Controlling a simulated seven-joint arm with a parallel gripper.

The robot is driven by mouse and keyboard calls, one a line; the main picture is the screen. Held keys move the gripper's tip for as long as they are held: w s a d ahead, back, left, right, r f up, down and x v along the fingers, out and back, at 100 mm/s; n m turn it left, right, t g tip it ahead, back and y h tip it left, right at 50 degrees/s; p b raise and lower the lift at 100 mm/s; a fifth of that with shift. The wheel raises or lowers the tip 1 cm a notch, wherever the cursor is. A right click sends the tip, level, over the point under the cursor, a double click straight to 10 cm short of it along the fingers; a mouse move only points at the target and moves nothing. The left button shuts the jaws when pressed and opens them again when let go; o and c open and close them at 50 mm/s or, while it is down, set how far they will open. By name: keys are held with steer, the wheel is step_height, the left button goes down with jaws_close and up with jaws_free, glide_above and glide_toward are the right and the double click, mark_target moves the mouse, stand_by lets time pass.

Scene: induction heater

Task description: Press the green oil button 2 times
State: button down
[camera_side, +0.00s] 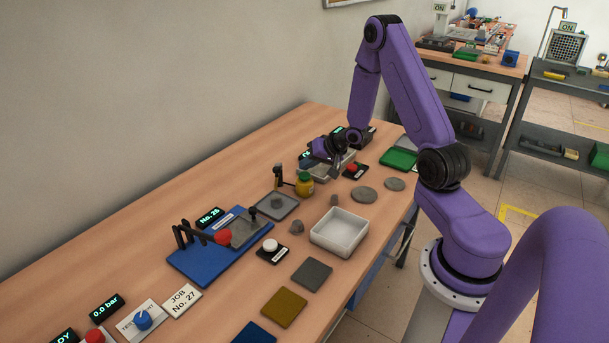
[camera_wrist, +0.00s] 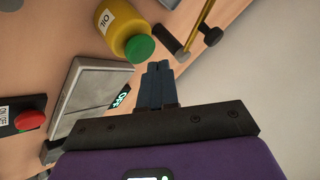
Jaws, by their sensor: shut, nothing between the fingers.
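The oil bottle (camera_wrist: 112,22) is yellow with a white OIL label, and its green button (camera_wrist: 139,48) is the round cap on its end. In the wrist view it lies just up and left of my fingertips, with a small gap in the picture. My gripper (camera_wrist: 160,66) is shut and empty, its dark fingers together. In the side view the yellow bottle (camera_side: 305,188) stands upright on the bench with the green button (camera_side: 304,176) on top. My gripper (camera_side: 336,172) is behind it and to its right; contact does not show.
A grey metal unit (camera_wrist: 88,95) with an OFF display and a red button (camera_wrist: 30,120) on an ON/OFF plate lie left of the fingers in the wrist view. A post (camera_side: 278,176) stands beside the bottle. A white tray (camera_side: 340,232) and blue fixture (camera_side: 205,262) are nearer.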

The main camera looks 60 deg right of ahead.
mark_target(308, 175)
steer(key=shift+r, duration=0.15)
steer(key=shift+r, duration=2.4)
stand_by(0.8)
step_height(308, 175, up, 4)
steer(key=shift+f, duration=0.1)
steer(key=shift+f, duration=0.1)
stand_by(0.4)
steer(key=shift+f, duration=4.35)
steer(key=shift+f, duration=0.1)
steer(key=shift+f, duration=0.3)
